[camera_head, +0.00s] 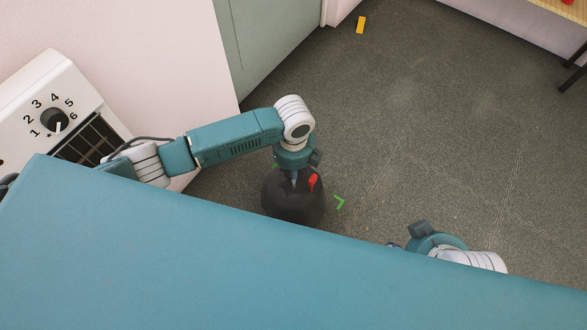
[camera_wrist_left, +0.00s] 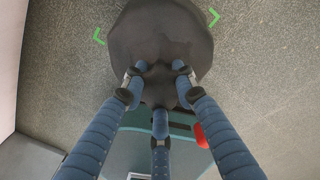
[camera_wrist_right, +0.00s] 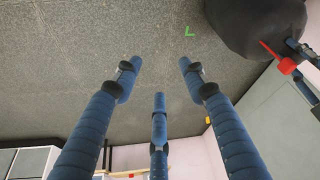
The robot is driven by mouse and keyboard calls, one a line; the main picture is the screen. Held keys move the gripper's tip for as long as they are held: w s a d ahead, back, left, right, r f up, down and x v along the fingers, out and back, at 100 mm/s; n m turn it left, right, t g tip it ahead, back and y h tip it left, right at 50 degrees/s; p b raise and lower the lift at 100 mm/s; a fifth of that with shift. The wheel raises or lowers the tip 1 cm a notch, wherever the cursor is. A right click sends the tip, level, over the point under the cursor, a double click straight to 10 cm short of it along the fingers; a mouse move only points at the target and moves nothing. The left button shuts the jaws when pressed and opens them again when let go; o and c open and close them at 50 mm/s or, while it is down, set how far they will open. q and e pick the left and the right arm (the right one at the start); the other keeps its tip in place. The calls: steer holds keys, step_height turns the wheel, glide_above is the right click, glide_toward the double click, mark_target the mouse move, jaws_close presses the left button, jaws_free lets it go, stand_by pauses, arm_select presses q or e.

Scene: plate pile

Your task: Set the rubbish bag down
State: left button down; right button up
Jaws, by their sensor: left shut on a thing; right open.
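The rubbish bag (camera_head: 293,205) is black and round with a gathered top, and a red tag (camera_head: 313,182) shows beside its neck. My left gripper (camera_head: 295,178) is above it, shut on the gathered neck. In the left wrist view the fingers (camera_wrist_left: 160,78) close around the neck of the bag (camera_wrist_left: 160,40). I cannot tell whether its base touches the floor. Green corner marks (camera_head: 339,202) lie on the floor around the bag. My right gripper (camera_wrist_right: 158,75) is open and empty, apart from the bag, which shows at the top right of its view (camera_wrist_right: 255,22).
A white heater (camera_head: 85,105) with a numbered dial stands at the left by the wall. A yellow item (camera_head: 361,25) lies on the floor at the back. A wooden table (camera_head: 560,8) is at the top right. The grey floor (camera_head: 430,130) right of the bag is clear.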

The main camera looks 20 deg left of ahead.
arm_select(q)
steer(key=shift+w+d+f, duration=0.1)
steer(key=shift+f, duration=0.6)
arm_select(e)
steer(key=shift+w+a+t, duration=0.25)
steer(key=shift+w+t, duration=0.05)
steer(key=shift+w, duration=0.45)
arm_select(q)
steer(key=c, duration=1.8)
jaws_free()
steer(key=shift+f, duration=0.2)
steer(key=o, duration=0.4)
steer(key=shift+r, duration=0.15)
